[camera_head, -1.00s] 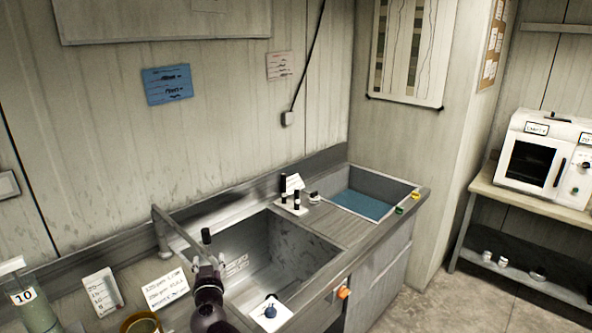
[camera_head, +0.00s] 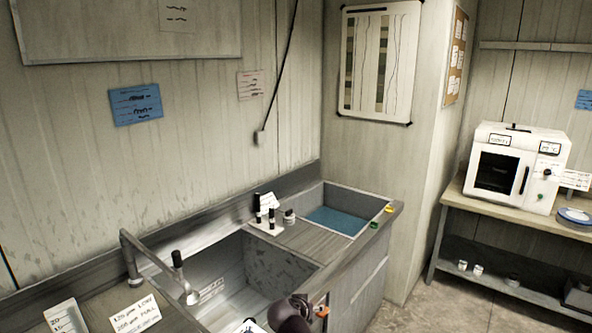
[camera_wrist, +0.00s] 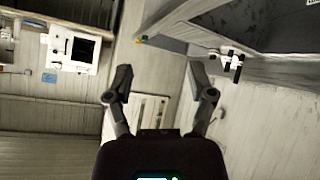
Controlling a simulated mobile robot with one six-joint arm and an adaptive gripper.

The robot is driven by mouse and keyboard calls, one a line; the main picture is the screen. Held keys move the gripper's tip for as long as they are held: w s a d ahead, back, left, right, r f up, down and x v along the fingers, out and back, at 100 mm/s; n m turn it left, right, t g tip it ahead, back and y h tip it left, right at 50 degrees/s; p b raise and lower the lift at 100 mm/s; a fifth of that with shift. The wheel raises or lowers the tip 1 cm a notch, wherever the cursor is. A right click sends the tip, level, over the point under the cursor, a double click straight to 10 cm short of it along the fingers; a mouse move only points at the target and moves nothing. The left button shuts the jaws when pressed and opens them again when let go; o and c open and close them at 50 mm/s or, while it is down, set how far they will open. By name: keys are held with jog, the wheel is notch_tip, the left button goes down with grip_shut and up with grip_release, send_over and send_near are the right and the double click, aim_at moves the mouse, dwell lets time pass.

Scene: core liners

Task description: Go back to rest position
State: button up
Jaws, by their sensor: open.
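My gripper (camera_wrist: 160,78) is in the wrist view with its two fingers spread wide and nothing between them. Beyond the fingers is pale panelled wall with a chart, and no object is close to the fingertips. The wrist view is turned, with the white oven (camera_wrist: 75,48) at upper left and the counter (camera_wrist: 180,35) at upper right. In the head view a dark part of my arm shows at the bottom edge, in front of the sink; the gripper's fingers cannot be made out there.
The metal sink (camera_head: 270,268) and a blue-bottomed basin (camera_head: 335,220) are set in the counter along the wall. A tap (camera_head: 160,262) and small bottles (camera_head: 264,215) stand there. The white oven (camera_head: 517,165) sits on a bench at right. Concrete floor (camera_head: 425,305) is clear between counter and bench.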

jog(key=s+d+f+g+y, duration=0.2)
jog(key=s+d+f+g, duration=0.2)
jog(key=s+d, duration=0.1)
jog(key=s+d+f+n+g+y+b, duration=0.1)
jog(key=s+d+f+g, duration=0.3)
jog(key=d, duration=0.4)
jog(key=shift+s+f+n+g+y, duration=0.3)
jog(key=shift+s+g+y, duration=0.2)
jog(key=shift+s+y, duration=0.5)
jog(key=shift+s+d, duration=0.1)
